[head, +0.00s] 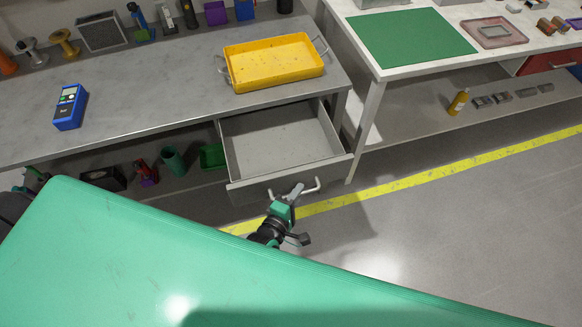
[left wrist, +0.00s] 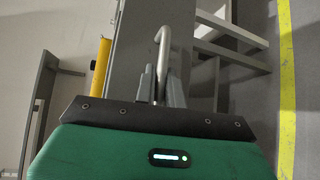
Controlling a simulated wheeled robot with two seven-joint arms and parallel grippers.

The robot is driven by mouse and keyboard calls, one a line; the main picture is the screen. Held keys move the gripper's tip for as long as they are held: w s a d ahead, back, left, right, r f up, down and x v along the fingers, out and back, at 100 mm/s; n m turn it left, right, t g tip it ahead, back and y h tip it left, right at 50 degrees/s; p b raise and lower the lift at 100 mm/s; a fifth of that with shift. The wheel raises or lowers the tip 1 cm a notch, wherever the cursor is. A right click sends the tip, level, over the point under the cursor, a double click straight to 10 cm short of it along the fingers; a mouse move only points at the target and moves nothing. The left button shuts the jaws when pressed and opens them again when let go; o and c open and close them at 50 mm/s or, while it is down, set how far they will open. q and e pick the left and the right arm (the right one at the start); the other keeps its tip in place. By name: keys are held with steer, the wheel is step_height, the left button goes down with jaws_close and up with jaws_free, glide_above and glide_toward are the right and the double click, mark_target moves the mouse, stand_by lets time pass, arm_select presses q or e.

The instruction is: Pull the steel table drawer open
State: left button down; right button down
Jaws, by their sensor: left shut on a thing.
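The steel table (head: 150,72) stands at the upper left in the head view. Its drawer (head: 280,138) is pulled well out, and its inside looks empty. A bent bar handle (head: 310,188) is on the drawer front, and it also shows in the left wrist view (left wrist: 162,50). My left gripper (head: 291,195) is at the handle and shut on it; in the left wrist view its fingers (left wrist: 162,92) close around the bar. My right gripper is in neither view.
A yellow tray (head: 272,65) and a blue device (head: 70,107) sit on the steel table. Several items stand on the shelf below. A white table (head: 445,15) with a green mat (head: 412,37) is at the right. The floor (head: 470,220) at right is clear.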

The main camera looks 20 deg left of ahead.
arm_select(q)
steer(key=s+d, duration=0.4)
steer(key=s, duration=0.2)
steer(key=shift+p, duration=0.45)
steer(key=shift+s+d, duration=0.1)
steer(key=c, duration=1.5)
jaws_free()
steer(key=shift+s, duration=0.1)
steer(key=b+v, duration=0.2)
steer(key=v, duration=1.1)
steer(key=shift+s+b, duration=0.25)
steer(key=shift+b, duration=0.05)
